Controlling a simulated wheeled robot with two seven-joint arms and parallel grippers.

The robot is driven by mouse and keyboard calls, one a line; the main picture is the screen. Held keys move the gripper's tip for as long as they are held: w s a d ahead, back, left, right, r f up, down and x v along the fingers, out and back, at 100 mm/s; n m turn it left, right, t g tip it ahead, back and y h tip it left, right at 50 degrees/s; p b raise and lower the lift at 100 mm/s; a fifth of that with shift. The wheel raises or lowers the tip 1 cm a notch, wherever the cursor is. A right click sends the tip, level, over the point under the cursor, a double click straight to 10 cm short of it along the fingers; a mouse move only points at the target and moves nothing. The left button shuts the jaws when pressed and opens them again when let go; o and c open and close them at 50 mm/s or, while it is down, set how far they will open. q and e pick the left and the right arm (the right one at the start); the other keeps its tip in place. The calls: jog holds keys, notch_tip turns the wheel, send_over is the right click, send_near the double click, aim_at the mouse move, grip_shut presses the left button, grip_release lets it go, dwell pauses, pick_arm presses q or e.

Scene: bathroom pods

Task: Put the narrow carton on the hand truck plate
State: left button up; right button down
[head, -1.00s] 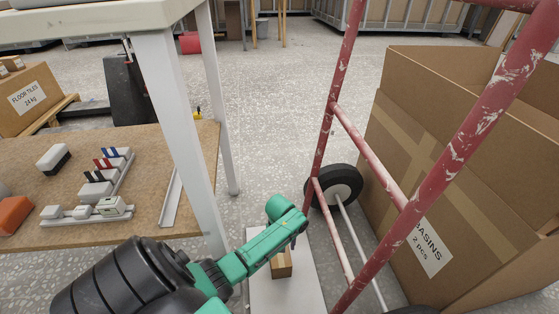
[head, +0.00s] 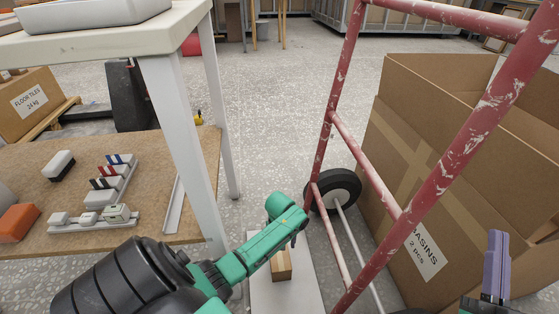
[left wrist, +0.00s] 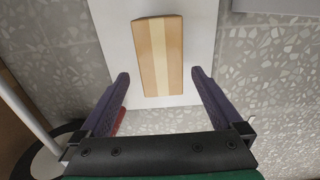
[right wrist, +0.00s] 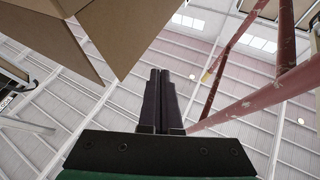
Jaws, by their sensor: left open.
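The narrow carton (head: 283,264) is brown with a paler tape strip and rests on the pale hand truck plate (head: 304,290). In the left wrist view the carton (left wrist: 158,55) is over the plate (left wrist: 112,28), beyond my left fingertips. My left gripper (left wrist: 160,77) is open, with nothing between its fingers. In the head view my left forearm hides part of the carton. The hand truck (head: 340,130) has a chipped red frame. My right gripper (head: 495,265) is at the lower right, before the large box; its fingers (right wrist: 159,75) are together and hold nothing visible.
A large open box marked BASINS (head: 425,160) stands right of the hand truck. A black wheel (head: 345,188) sits by the frame. A white table (head: 100,32) and a lower brown board (head: 90,220) with small items are at left.

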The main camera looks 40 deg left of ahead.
pick_arm(q)
notch_tip(320, 180, up, 2)
jog(key=shift+r+p, duration=0.25)
jog(key=shift+p, duration=0.5)
notch_tip(320, 180, up, 2)
jog(key=shift+r+p, duration=0.15)
jog(key=shift+p, duration=0.55)
pick_arm(e)
jog(key=s+f+g, duration=0.3)
jog(key=s+f, duration=0.1)
jog(key=f, duration=0.5)
jog(key=s+a+f+m+g+h, duration=0.1)
jog(key=s+f+g, duration=0.2)
jog(key=f, duration=0.7)
jog(key=s+a+f+g+h, duration=0.1)
jog(key=s+f+g, duration=0.3)
jog(key=f, duration=0.5)
jog(key=shift+s+f+m, duration=0.2)
jog(key=shift+s+m, duration=0.1)
jog(key=shift+s, duration=0.65)
